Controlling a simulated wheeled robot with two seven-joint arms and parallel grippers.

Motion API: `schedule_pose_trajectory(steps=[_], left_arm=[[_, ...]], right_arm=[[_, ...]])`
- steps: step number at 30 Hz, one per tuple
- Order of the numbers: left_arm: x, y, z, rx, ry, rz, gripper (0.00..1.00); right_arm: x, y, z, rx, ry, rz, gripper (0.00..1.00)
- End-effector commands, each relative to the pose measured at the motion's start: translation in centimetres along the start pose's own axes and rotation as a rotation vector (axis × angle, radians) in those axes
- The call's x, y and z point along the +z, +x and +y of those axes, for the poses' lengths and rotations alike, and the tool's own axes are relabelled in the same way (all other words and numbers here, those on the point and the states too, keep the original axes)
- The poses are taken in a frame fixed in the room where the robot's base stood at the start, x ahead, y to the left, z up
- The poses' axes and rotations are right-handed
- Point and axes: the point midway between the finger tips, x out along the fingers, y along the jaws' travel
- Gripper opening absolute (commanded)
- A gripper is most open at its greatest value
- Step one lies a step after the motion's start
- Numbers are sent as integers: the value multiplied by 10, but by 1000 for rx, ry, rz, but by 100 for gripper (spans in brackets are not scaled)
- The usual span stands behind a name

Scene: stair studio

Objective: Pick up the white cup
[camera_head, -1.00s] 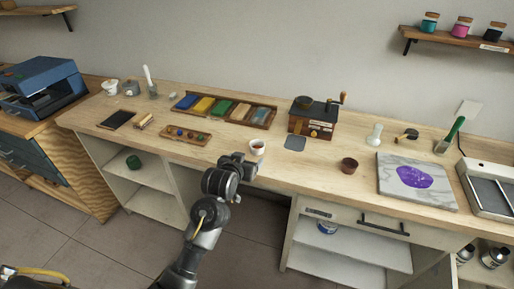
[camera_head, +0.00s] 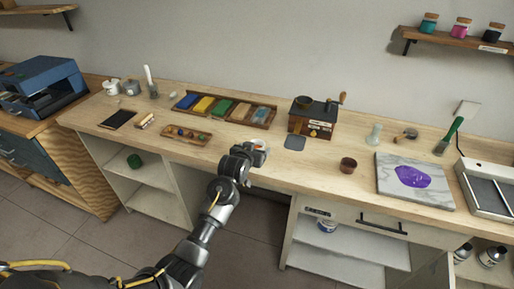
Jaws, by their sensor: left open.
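The white cup (camera_head: 261,144) stands on the wooden bench near its front edge, in the middle of the head view. Only its upper part shows, because my left gripper and wrist cover the rest. My left gripper (camera_head: 251,153) is open at the cup, on its near left side. The fingers are small and partly hidden by the wrist, so I cannot tell whether they touch the cup or stand around it. My right gripper is not in view.
A brown bowl (camera_head: 348,164) and a marble slab (camera_head: 414,184) lie further right. A tray of colours (camera_head: 182,134) lies to the left.

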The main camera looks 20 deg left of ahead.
Motion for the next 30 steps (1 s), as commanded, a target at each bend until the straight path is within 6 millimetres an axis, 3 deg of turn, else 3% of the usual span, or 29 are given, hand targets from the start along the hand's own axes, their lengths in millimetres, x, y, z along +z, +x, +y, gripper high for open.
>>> schedule_pose_trajectory(steps=[7,17,27,30], left_arm=[[-2,29,0,-1,-1,0,76],[-1,34,0,0,-1,0,74],[-1,33,0,0,-1,0,30],[-2,33,0,-1,-1,0,28]], right_arm=[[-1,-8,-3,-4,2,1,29],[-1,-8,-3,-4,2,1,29],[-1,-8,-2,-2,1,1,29],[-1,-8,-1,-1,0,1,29]])
